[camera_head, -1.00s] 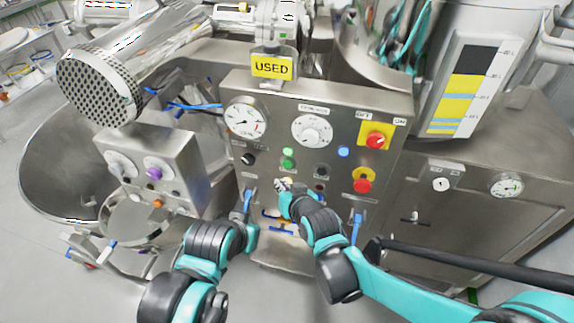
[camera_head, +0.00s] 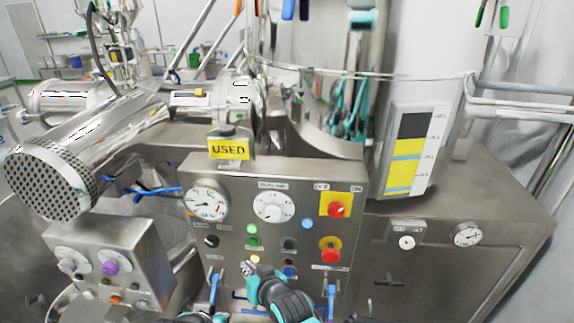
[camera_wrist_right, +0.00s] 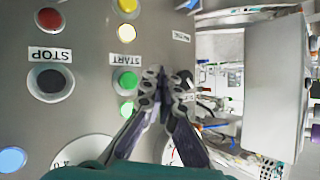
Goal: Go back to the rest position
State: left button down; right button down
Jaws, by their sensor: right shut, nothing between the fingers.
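My right gripper (camera_head: 249,267) is in front of the lower part of the steel control panel (camera_head: 345,185). In the right wrist view the fingers (camera_wrist_right: 160,78) are together at the tips with nothing between them. The green START button (camera_wrist_right: 126,82) is just left of the tips there and a black knob (camera_wrist_right: 186,80) just right. I cannot tell whether the tips touch the panel. Part of my left arm shows at the bottom edge of the head view; its gripper is out of frame.
The panel carries a gauge (camera_head: 206,203), a white dial (camera_head: 273,206), a red switch on yellow (camera_head: 337,208) and a red button (camera_head: 330,254). A yellow USED sign (camera_head: 229,149) is above. A smaller control box (camera_head: 145,250) stands left, a steel cabinet (camera_head: 465,275) right.

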jog(key=s+d+f+m+h+b, duration=0.1)
jog(key=d+f+b, duration=0.1)
jog(key=d, duration=0.4)
jog(key=s+d+f+h+b, duration=0.1)
jog(key=d+h+b, duration=0.15)
jog(key=d, duration=0.45)
jog(key=s+d+f+m+h+b, duration=0.1)
jog(key=s+d+f+b, duration=0.15)
jog(key=d, duration=0.35)
jog(key=s+d+f+m+g+h+b, duration=0.2)
jog(key=s+d+f+b, duration=0.3)
jog(key=s+d, duration=0.5)
jog(key=d+f, duration=0.1)
jog(key=d, duration=0.2)
jog(key=shift+s+d+g+h, duration=0.15)
jog(key=shift+g+h, duration=0.2)
jog(key=shift+g, duration=0.05)
jog(key=shift+f, duration=0.1)
